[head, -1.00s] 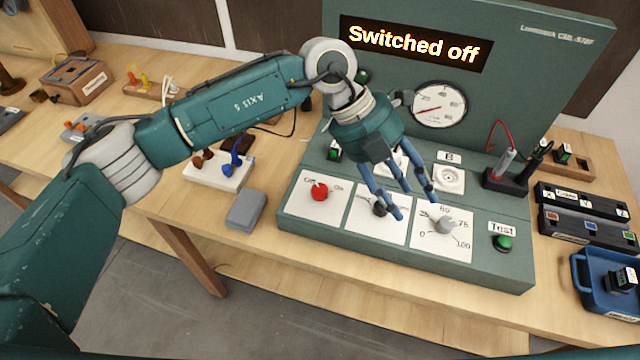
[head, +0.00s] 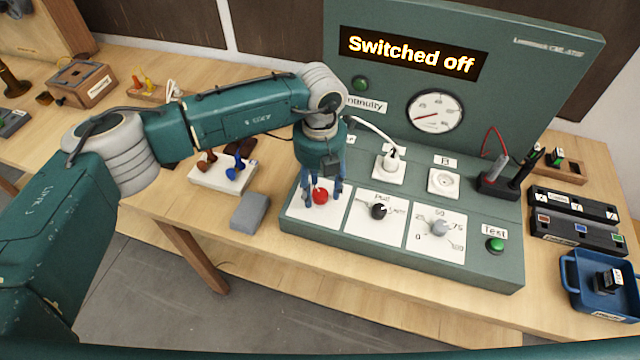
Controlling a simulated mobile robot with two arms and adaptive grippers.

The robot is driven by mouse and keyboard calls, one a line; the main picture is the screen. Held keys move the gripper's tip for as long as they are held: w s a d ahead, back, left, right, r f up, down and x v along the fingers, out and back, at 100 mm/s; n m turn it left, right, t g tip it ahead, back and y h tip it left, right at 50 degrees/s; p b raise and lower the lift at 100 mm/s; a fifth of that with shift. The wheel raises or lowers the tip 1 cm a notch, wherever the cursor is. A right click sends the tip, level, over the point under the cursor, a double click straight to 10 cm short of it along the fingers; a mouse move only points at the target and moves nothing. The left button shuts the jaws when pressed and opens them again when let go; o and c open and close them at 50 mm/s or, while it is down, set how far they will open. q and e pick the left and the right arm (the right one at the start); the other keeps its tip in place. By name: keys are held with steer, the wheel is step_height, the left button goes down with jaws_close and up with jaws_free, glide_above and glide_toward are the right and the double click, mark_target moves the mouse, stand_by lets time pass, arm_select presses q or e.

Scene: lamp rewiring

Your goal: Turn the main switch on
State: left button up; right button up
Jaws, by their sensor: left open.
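The main switch (head: 320,196) is a red round knob on a white plate at the left end of the green test panel (head: 400,255). Its printed label is covered by my gripper. My left gripper (head: 322,202) points down over the switch, with its open fingers on either side of the red knob. I cannot tell whether the fingers touch it. The display (head: 412,53) on the upright panel reads "Switched off". My right gripper does not show.
To the right on the panel are a black knob (head: 379,211), a grey knob (head: 439,228) and a green Test button (head: 495,244). A white plug (head: 391,160) sits in a socket behind. A grey block (head: 250,212) lies left of the panel.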

arm_select(q)
steer(key=shift+f, duration=0.55)
steer(key=shift+c, duration=0.2)
steer(key=c, duration=1.1)
steer(key=shift+f+m+b, duration=0.1)
steer(key=shift+m+b, duration=0.2)
steer(key=shift+b, duration=0.3)
steer(key=m+b, duration=0.9)
steer(key=b, duration=0.4)
steer(key=shift+d+m+b, duration=0.1)
steer(key=shift+m+b, duration=0.3)
steer(key=m+b, duration=0.2)
steer(key=m, duration=0.1)
steer(key=shift+m+b, duration=1.15)
steer(key=shift+m, duration=1.05)
steer(key=shift+r, duration=0.2)
